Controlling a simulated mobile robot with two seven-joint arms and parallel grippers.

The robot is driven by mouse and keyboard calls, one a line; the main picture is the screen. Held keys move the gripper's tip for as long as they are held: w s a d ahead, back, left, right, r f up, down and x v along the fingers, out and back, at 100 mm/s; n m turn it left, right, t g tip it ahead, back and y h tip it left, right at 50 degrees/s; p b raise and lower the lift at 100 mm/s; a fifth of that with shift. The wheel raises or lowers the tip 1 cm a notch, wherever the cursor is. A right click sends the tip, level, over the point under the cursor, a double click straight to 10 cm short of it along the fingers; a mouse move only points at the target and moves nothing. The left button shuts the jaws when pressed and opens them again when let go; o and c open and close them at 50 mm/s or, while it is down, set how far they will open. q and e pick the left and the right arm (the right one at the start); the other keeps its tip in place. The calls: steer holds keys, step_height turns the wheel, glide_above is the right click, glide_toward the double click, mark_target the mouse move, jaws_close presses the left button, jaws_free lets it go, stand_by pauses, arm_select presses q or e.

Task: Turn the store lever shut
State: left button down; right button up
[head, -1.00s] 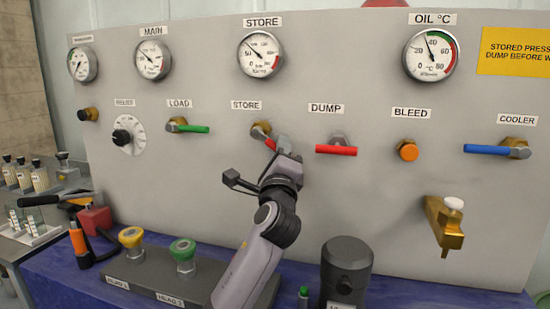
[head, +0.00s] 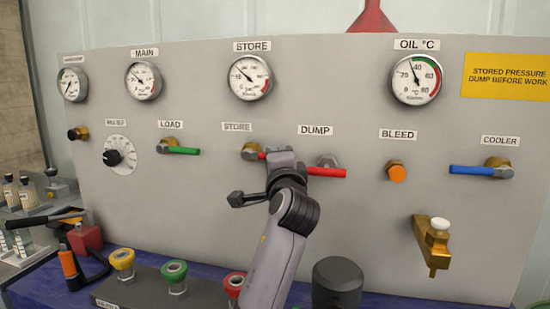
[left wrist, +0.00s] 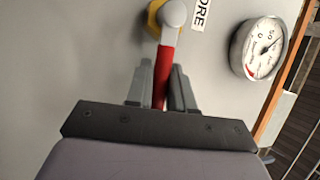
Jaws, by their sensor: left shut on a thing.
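The store lever (head: 262,155) has a red handle on a brass valve, below the lower STORE label on the grey panel. Its handle points to the right, close to level, much like the green load lever. My left gripper (head: 281,156) covers most of the handle in the head view. In the left wrist view the red handle (left wrist: 164,76) runs between the two grey fingers of my left gripper (left wrist: 161,88), which is shut on it. The pivot end (left wrist: 173,14) shows beyond the fingertips. My right gripper is not in view.
The red dump lever (head: 328,172) sits just right of my left gripper, very close in the picture. The green load lever (head: 180,150) is to the left. The store gauge (head: 250,77) is above. An orange bleed knob (head: 397,172) and blue cooler lever (head: 475,170) are farther right.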

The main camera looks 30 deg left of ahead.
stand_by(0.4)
arm_select(q)
steer(key=c, duration=1.1)
jaws_free()
steer(key=shift+r, duration=0.1)
steer(key=shift+b+v, duration=0.75)
steer(key=shift+v, duration=2.9)
